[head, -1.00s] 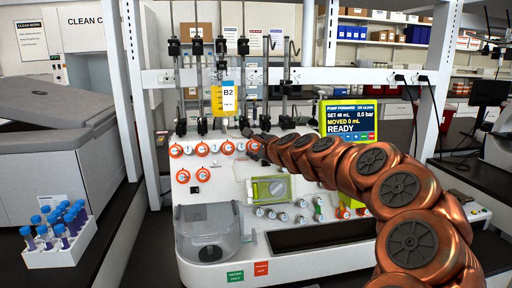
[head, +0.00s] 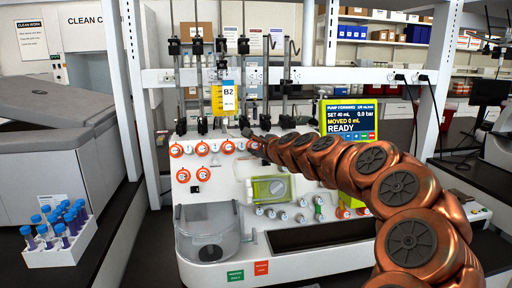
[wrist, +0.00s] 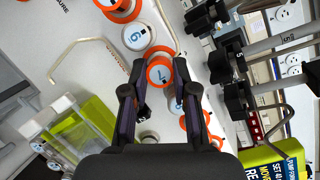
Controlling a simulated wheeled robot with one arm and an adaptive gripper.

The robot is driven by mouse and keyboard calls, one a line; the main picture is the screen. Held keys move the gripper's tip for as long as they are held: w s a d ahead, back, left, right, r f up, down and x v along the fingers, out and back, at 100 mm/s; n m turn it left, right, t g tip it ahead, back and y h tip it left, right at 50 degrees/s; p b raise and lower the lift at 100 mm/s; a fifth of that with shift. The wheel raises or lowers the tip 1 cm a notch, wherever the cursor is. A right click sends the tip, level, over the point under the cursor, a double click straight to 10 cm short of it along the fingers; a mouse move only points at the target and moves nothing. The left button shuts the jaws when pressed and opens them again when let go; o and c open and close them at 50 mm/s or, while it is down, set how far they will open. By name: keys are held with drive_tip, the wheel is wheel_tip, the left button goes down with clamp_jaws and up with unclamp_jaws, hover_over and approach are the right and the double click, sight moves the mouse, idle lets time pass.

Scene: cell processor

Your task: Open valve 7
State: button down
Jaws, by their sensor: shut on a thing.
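Valve 7 (wrist: 178,102) is a white knob with a blue "7" on its face, and an orange ring (wrist: 160,74) shows beside it. In the wrist view it sits between the two fingers of my gripper (wrist: 160,66), which is shut on it. Part of the knob is hidden by the fingers. In the head view my gripper (head: 252,136) reaches the right end of the upper row of orange-ringed valves on the white panel, and it largely hides valve 7 there.
Valve 6 (wrist: 137,37) is close beside the fingers. A bent metal tube (wrist: 88,43) crosses the panel nearby. A yellow B2 bag (head: 227,98) hangs above the valves. The pump screen (head: 348,119) reads READY. A tube rack (head: 62,252) stands at left.

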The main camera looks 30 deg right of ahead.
drive_tip(key=n, duration=0.3)
drive_tip(key=shift+d+g+y, duration=0.1)
drive_tip(key=shift+g+y, duration=0.2)
drive_tip(key=n+g, duration=0.1)
drive_tip(key=n, duration=0.2)
drive_tip(key=shift+n+b, duration=0.35)
drive_tip(key=shift+n, duration=0.05)
drive_tip(key=n+g+b, duration=0.1)
drive_tip(key=n, duration=0.3)
drive_tip(key=shift+g+b, duration=0.3)
drive_tip(key=shift+b, duration=0.05)
drive_tip(key=shift+r+n, duration=0.15)
drive_tip(key=shift+n, duration=0.75)
drive_tip(key=shift+b, duration=0.3)
